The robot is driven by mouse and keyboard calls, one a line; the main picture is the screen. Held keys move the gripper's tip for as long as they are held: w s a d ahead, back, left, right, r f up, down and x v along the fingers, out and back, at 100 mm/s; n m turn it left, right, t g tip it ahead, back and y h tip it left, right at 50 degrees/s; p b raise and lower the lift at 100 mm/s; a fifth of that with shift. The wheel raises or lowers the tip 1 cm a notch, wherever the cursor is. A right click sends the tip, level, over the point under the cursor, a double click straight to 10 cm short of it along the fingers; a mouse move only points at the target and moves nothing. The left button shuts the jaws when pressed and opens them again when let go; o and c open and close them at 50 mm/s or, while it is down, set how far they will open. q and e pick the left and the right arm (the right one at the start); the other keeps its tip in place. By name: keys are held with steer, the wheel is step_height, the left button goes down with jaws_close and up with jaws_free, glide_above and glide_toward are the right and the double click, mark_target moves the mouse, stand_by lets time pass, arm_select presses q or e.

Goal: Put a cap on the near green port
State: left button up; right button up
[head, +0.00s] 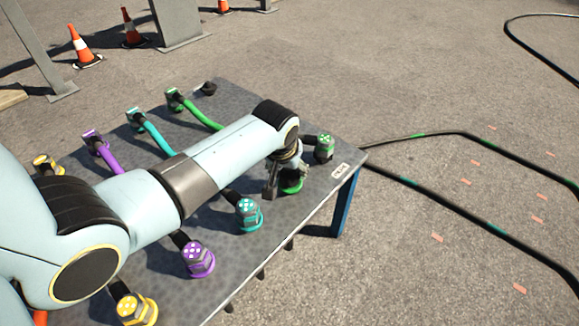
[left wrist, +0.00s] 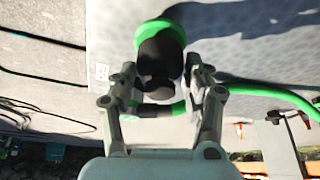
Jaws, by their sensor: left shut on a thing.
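My left gripper (head: 285,175) is over the near right part of the table, at the near green port (head: 292,186). Only part of the port's green ring shows beneath the fingers in the head view. In the left wrist view the gripper (left wrist: 163,90) is shut on a black cap (left wrist: 158,55), with a green ring (left wrist: 155,28) right beyond it. The cap overlaps the ring there; I cannot tell whether it is seated. A dark green-dotted connector (head: 324,147) stands apart, just right of the gripper. My right gripper is not in view.
Teal (head: 248,213), purple (head: 197,258) and yellow (head: 135,308) connectors line the near edge. A green cable (head: 200,115) runs across the table (head: 290,232). A small black piece (head: 208,88) lies at the far corner. Traffic cones (head: 83,45) and ground cables lie beyond.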

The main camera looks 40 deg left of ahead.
arm_select(q)
steer(key=shift+f, duration=0.25)
steer(key=o, duration=1.2)
steer(key=shift+o, duration=0.2)
steer(key=v, duration=1.2)
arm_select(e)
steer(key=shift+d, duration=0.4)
